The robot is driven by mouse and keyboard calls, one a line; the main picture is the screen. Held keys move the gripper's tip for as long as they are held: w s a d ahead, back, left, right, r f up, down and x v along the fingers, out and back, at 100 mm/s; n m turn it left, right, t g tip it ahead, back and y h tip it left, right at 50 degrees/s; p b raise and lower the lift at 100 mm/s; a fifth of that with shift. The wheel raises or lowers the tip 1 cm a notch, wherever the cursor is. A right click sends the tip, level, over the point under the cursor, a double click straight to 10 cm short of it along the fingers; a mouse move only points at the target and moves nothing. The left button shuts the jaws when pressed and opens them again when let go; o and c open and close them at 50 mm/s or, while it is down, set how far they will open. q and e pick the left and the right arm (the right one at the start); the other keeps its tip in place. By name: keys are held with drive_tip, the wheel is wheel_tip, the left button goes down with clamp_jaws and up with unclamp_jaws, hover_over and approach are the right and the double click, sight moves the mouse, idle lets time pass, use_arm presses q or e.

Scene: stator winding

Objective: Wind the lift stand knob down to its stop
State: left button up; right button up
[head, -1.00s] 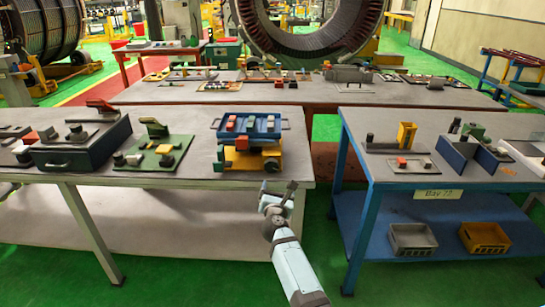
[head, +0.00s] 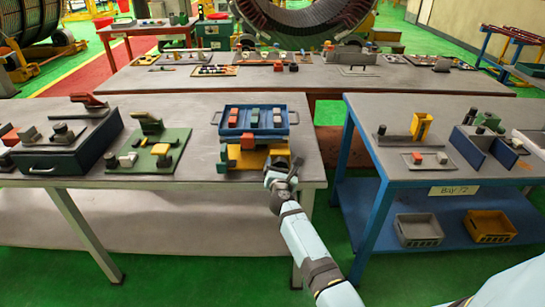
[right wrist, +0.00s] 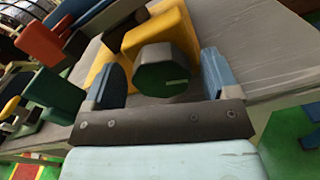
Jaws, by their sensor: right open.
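The lift stand (head: 250,159) has a yellow body and carries a blue tray (head: 233,131) holding small red, green and grey blocks. It stands near the front right edge of the grey table. Its dark, many-sided knob (right wrist: 160,78) faces me in the right wrist view, in front of the yellow body (right wrist: 177,28). My right gripper (right wrist: 163,82) is open, with one blue-grey finger on each side of the knob. I cannot tell whether the fingers touch it. In the head view the right gripper (head: 283,171) is at the stand's front right and hides the knob. My left gripper is not in view.
A green board (head: 180,158) with small fixtures and a dark blue box (head: 70,162) lie left of the stand. A blue-framed table (head: 365,150) stands to the right, across a gap. The table top left of the stand has a clear strip.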

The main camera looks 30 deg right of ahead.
drive_tip(key=shift+w+d, duration=0.3)
drive_tip(key=shift+w, duration=0.15)
drive_tip(key=shift+s, duration=0.1)
drive_tip(key=c, duration=0.9)
